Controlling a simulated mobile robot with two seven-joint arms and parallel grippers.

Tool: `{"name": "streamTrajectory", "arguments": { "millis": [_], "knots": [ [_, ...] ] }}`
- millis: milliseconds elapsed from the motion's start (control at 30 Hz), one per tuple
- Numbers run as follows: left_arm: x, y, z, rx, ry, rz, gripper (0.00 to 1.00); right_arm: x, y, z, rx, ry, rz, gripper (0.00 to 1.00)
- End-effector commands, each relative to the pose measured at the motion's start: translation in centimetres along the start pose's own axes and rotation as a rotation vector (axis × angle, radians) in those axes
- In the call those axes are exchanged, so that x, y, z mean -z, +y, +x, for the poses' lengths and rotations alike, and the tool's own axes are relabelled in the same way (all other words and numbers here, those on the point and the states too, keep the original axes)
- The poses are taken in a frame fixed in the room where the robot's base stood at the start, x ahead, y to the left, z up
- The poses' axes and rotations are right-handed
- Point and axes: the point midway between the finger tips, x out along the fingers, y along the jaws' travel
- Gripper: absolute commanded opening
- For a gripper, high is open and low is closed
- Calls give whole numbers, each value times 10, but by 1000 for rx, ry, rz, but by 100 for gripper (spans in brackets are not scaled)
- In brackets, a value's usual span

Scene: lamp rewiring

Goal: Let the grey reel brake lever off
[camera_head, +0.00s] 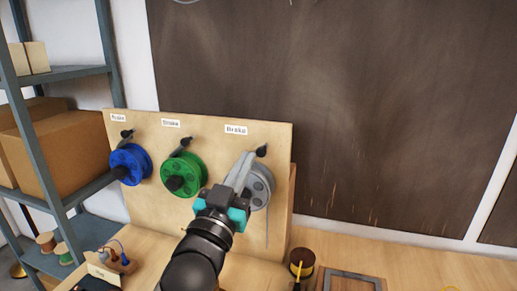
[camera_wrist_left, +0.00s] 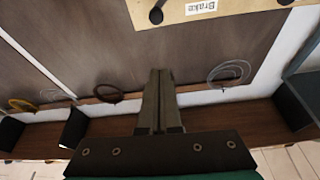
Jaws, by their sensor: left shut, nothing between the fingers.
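The grey reel (camera_head: 262,186) hangs on the right of a wooden board, partly hidden by my left gripper. Its brake lever (camera_head: 262,151) shows as a black knob at the reel's upper right, under a "Brake" label (camera_head: 236,130). The rest of the lever is mostly hidden. My left gripper (camera_head: 245,158) is shut and empty, its fingertips just left of the knob; I cannot tell whether they touch the lever. In the left wrist view the shut fingers (camera_wrist_left: 158,75) point toward a dark panel, below a black knob (camera_wrist_left: 156,15). My right gripper is not in view.
A blue reel (camera_head: 130,165) and a green reel (camera_head: 183,175) with their own levers hang left on the board (camera_head: 215,127). A shelf rack (camera_head: 60,195) stands at the left. A brown spool (camera_head: 301,263) and a tray (camera_head: 352,281) sit on the bench at lower right.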

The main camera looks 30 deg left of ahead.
Motion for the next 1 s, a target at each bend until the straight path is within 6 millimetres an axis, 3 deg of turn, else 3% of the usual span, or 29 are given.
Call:
{"name": "streamTrajectory", "arguments": {
  "millis": [667,700,800,1000],
  "knots": [
    [2,0,101,0,0,1,0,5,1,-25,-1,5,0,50],
    [-12,0,94,1,-6,-1,0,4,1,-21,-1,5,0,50],
    [-26,0,88,1,-6,-2,0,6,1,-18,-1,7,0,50],
    [-38,0,83,0,-2,0,0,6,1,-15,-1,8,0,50]
  ]
}}
